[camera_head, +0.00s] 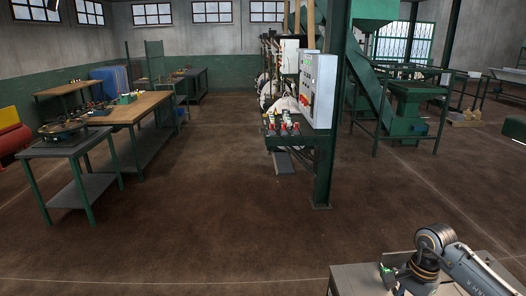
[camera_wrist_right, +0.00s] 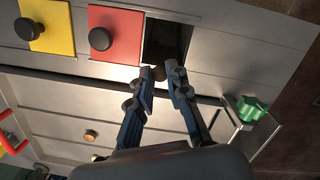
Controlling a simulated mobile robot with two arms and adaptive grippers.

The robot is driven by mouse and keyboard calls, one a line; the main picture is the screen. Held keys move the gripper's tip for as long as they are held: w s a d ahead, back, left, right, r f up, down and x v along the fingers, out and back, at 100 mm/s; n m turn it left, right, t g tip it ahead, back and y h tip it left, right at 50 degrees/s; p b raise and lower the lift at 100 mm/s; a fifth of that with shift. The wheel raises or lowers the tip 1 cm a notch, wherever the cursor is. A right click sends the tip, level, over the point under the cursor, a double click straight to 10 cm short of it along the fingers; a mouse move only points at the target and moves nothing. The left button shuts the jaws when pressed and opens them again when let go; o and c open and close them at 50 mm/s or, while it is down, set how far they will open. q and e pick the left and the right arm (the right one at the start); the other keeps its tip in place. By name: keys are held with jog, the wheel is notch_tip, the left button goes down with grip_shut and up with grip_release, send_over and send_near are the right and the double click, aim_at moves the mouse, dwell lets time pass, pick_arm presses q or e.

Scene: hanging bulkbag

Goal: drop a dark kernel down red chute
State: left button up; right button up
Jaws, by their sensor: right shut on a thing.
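In the right wrist view, my right gripper (camera_wrist_right: 163,77) is shut on a small dark brown kernel (camera_wrist_right: 158,73) at its fingertips. The fingertips are at the near edge of a dark square opening (camera_wrist_right: 165,41). A red panel with a black knob (camera_wrist_right: 101,39) lies directly left of this opening. The height of the kernel over the surface is hard to tell. In the head view, my right gripper (camera_head: 394,279) is low at the right, over a grey cabinet top (camera_head: 352,280), and the kernel cannot be made out. My left gripper is not in view.
A yellow panel with a black knob (camera_wrist_right: 48,27) is left of the red one. A green part (camera_wrist_right: 250,108) sits near the cabinet's edge. A brass knob (camera_wrist_right: 91,135) is on the front. The central floor is clear between the workbench (camera_head: 132,107) and the green post (camera_head: 325,140).

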notch_tip(320, 180, down, 4)
jog(key=shift+s+f+b, duration=0.1)
jog(key=shift+b, duration=0.7)
jog(key=shift+f, duration=0.5)
jog(key=o, duration=0.8)
jog(key=shift+c, duration=0.2)
notch_tip(320, 180, up, 12)
jog(key=d, duration=0.1)
jog(key=shift+w+d, duration=0.15)
jog(key=shift+w, duration=0.25)
jog(key=shift+f, duration=0.1)
